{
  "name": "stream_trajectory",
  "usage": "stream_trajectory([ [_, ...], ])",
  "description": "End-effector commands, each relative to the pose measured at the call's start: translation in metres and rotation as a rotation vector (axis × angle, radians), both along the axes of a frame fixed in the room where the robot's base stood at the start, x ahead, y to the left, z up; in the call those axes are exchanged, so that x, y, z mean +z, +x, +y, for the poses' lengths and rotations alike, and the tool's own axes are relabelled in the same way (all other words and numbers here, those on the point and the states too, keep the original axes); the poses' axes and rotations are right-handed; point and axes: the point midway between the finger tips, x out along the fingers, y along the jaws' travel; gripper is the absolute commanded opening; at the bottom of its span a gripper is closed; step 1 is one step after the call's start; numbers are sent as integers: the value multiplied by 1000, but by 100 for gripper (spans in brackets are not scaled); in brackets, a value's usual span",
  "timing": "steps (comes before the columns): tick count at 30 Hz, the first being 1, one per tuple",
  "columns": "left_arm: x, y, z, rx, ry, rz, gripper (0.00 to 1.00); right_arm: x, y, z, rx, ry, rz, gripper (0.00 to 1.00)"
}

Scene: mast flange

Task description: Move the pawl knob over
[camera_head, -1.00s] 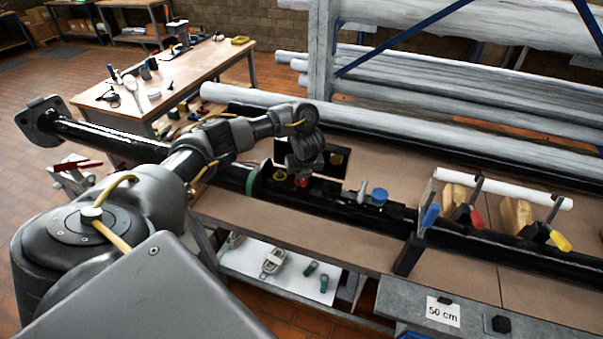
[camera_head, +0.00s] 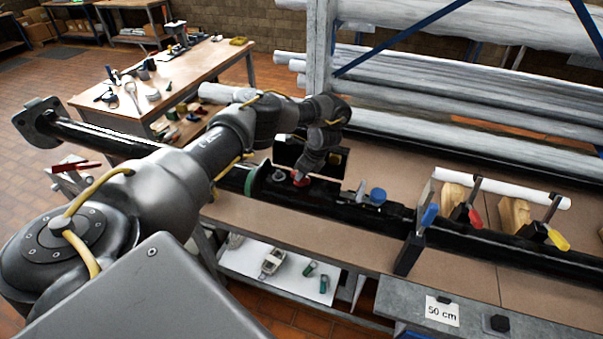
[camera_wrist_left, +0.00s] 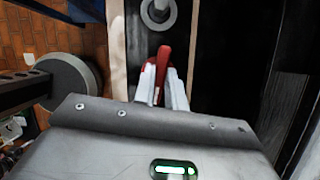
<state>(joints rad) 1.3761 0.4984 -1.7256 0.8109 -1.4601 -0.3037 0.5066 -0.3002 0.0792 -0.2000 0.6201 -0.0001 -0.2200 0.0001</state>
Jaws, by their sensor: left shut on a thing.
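The red pawl knob (camera_head: 299,181) is on the black mechanism mounted on the long black mast (camera_head: 335,206). In the left wrist view the red part (camera_wrist_left: 163,62) stands between the two pale fingers. My left gripper (camera_head: 301,174) reaches down to it from above and is shut on it. The wrist view shows the same gripper (camera_wrist_left: 163,88) with its fingers on both sides of the red part. A grey round hub (camera_head: 279,176) sits just left of the knob; it shows ahead of the fingers in the wrist view (camera_wrist_left: 158,12). My right gripper is out of view.
A blue cap (camera_head: 378,196) and a small grey pointed part (camera_head: 361,190) stand on the mast to the right. A green ring (camera_head: 251,180) is to the left. Clamps with yellow and red handles (camera_head: 460,205) stand farther right. The brown bench top (camera_head: 400,180) behind is mostly clear.

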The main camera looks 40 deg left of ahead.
Motion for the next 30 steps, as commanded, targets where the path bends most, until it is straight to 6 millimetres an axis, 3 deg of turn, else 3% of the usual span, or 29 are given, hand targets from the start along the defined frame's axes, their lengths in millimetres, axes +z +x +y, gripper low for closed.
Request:
stream_trajectory([
  [21,1,1,-1,70,-2,-2,0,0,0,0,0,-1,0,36],
  [22,1,1,-1,70,-2,-2,15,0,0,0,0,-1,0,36],
  [26,0,1,-1,70,-2,-2,32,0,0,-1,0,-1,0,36],
  [30,0,1,-1,69,-1,-1,35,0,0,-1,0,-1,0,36],
])
